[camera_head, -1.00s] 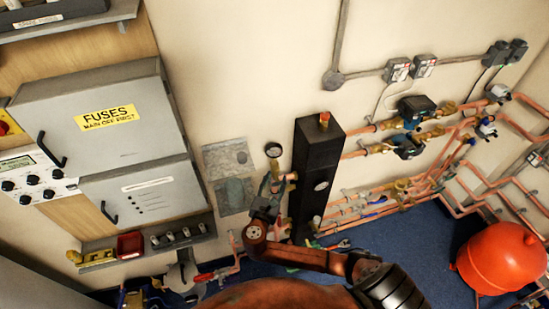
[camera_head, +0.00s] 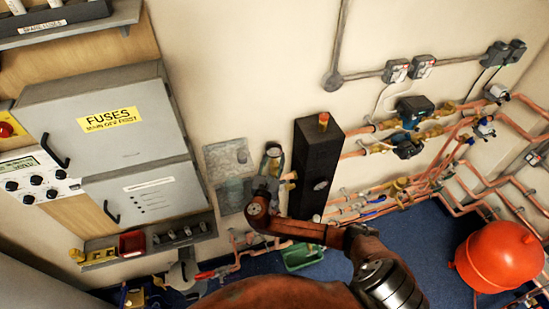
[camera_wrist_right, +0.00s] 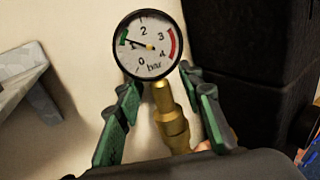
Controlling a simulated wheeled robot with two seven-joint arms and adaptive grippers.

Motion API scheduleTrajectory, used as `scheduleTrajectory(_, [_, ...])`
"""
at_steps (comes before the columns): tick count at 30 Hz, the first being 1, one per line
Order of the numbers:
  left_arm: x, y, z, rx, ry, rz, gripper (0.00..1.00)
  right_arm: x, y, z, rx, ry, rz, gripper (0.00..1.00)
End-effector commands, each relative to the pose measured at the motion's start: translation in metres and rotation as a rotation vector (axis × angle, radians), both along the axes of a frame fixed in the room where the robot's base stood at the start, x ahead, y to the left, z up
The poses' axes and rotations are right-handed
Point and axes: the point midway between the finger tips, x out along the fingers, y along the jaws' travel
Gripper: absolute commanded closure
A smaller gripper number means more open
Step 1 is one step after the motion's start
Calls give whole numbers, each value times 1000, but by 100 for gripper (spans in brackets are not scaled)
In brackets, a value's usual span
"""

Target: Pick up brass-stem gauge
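The brass-stem gauge (camera_wrist_right: 147,45) has a round white dial with a black rim, green and red bands and a brass stem (camera_wrist_right: 170,118) below it. In the head view the gauge (camera_head: 273,150) is by the wall, just left of the black column. My right gripper (camera_wrist_right: 160,84) is open. Its green fingers are on either side of the stem, just below the dial, with visible gaps to the stem. In the head view my right gripper (camera_head: 269,167) partly covers the gauge. The stem's lower end is hidden by the gripper body. My left gripper is not in view.
The black column (camera_head: 318,165) stands close to the right of the gauge. A grey fuse cabinet (camera_head: 115,125) is on the left. A green tray (camera_head: 303,257) sits below my right arm. Copper pipes and a red tank (camera_head: 498,257) are on the right.

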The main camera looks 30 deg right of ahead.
Motion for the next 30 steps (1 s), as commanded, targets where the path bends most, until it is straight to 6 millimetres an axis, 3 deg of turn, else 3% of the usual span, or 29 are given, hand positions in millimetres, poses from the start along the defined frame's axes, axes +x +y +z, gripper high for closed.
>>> scheduleTrajectory(2, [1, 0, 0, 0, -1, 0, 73, 0, 0, 0, 0, 0, 0, 65])
scheduleTrajectory(17, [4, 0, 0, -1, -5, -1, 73, 0, 0, 0, 1, 1, 0, 99])
scheduleTrajectory(30, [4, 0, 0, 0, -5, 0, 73, 0, 1, 1, 0, -1, 1, 100])
